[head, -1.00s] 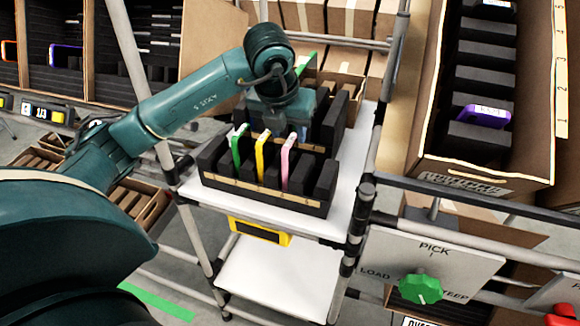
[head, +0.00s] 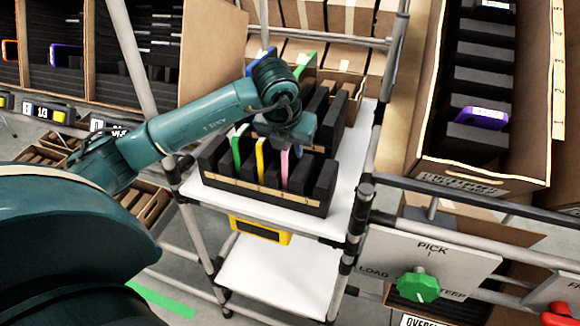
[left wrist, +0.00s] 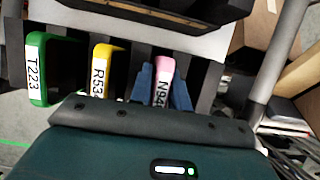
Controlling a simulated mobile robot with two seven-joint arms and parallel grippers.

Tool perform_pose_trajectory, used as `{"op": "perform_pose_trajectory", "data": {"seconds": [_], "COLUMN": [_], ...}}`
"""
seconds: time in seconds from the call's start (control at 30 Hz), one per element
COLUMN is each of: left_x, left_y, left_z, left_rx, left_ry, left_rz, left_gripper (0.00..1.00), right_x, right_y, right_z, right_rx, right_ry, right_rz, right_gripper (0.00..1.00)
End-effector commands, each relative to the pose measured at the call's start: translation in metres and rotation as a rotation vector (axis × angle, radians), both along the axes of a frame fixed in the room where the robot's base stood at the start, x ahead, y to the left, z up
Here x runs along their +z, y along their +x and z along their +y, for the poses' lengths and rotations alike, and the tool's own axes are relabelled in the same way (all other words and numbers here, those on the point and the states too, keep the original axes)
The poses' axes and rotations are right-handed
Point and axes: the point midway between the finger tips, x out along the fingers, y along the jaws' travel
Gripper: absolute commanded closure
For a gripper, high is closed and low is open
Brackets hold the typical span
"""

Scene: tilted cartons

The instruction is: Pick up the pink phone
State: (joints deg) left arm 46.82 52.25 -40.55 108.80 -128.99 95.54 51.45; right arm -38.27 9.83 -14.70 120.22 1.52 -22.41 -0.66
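The pink phone (head: 284,168) stands on edge in a slot of the black rack (head: 222,183), to the right of a yellow phone (head: 260,160) and a green phone (head: 237,150). In the left wrist view the pink phone (left wrist: 164,66) has a white label starting N94. My left gripper (left wrist: 164,84) has a blue finger on each side of it, close to its faces; I see no clear grip on it. In the head view the gripper (head: 296,150) is over the phone's upper end and its fingertips are mostly hidden. My right gripper is not in view.
The rack stands on a white shelf (head: 340,195) between metal posts. Behind it are more black slots, with a blue phone (head: 262,53) and another green phone (head: 305,62). A carton (head: 425,135) at the right holds a purple phone (head: 482,117). A green knob (head: 418,285) is at front right.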

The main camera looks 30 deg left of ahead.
Motion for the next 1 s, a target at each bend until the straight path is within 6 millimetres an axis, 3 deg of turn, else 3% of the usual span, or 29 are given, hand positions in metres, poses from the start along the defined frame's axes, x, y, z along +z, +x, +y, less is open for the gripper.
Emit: {"op": "perform_pose_trajectory", "data": {"seconds": [0.2, 0.67, 0.83, 1.0], "left_x": [0.000, 0.003, 0.016, 0.042], "left_y": [0.000, 0.000, 0.001, 0.001], "left_z": [0.000, 0.000, 0.000, 0.000], "left_rx": [0.000, 0.001, 0.000, 0.000], "left_ry": [0.000, -0.001, -0.001, -0.001], "left_rz": [0.000, -0.002, -0.005, -0.009], "left_gripper": [1.00, 1.00, 1.00, 1.00], "right_x": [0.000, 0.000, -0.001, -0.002], "right_y": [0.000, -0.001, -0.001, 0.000], "right_z": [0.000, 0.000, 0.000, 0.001], "right_rx": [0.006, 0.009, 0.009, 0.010], "right_ry": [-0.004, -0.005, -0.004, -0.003], "right_rz": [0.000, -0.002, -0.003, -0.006], "right_gripper": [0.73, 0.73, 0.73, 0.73]}}
